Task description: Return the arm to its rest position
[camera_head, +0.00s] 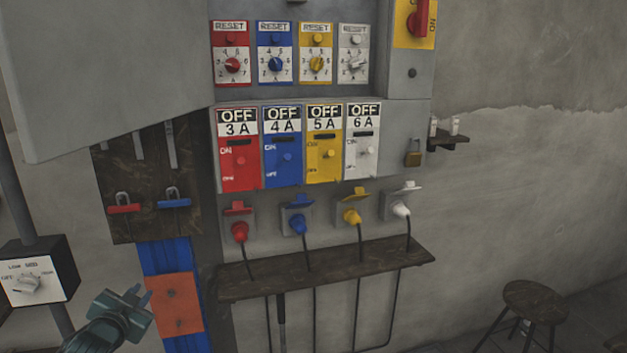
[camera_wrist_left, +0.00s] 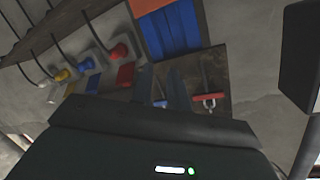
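My left gripper (camera_head: 140,294) is at the lower left of the head view, in front of the wall and left of an orange plate. In the left wrist view its two dark fingers (camera_wrist_left: 161,88) stand apart with a gap between them, and no held object shows. The tips point towards the dark board with padlocks. My right gripper is not in view.
A grey panel carries red, blue, yellow and white OFF switches (camera_head: 323,146). Plugs with cables hang below, above a wooden shelf (camera_head: 330,269). A black control box (camera_head: 38,272) stands left of the gripper. A round stool (camera_head: 535,302) stands at lower right.

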